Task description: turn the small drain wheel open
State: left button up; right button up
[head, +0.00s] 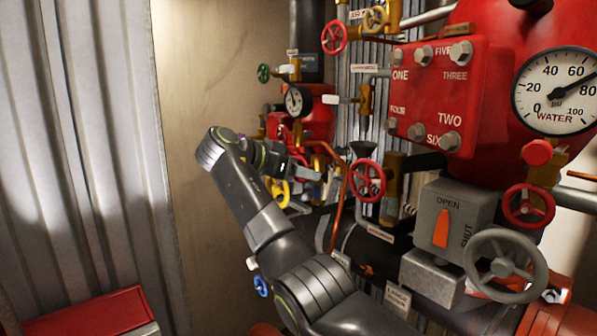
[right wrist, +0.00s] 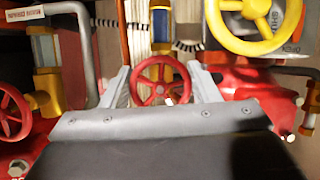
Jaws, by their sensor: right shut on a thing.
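In the right wrist view a small red handwheel (right wrist: 163,68) sits between the two grey fingers of my right gripper (right wrist: 165,90). The fingers lie on either side of its rim, and the jaws are shut on it. No readable label shows that it is the drain wheel. In the head view my right gripper (head: 303,172) reaches in among the pipes beside the yellow handwheel (head: 279,192); the held wheel cannot be made out clearly there. My left gripper is not in view.
A larger yellow wheel (right wrist: 254,22) and another red wheel (right wrist: 10,112) flank the gripper in the wrist view. In the head view a red wheel (head: 367,180), a grey lever box (head: 445,215) and a grey wheel (head: 505,266) stand to the right. Bare wall is left.

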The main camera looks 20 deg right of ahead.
dwell(0.5)
jog(key=o, duration=1)
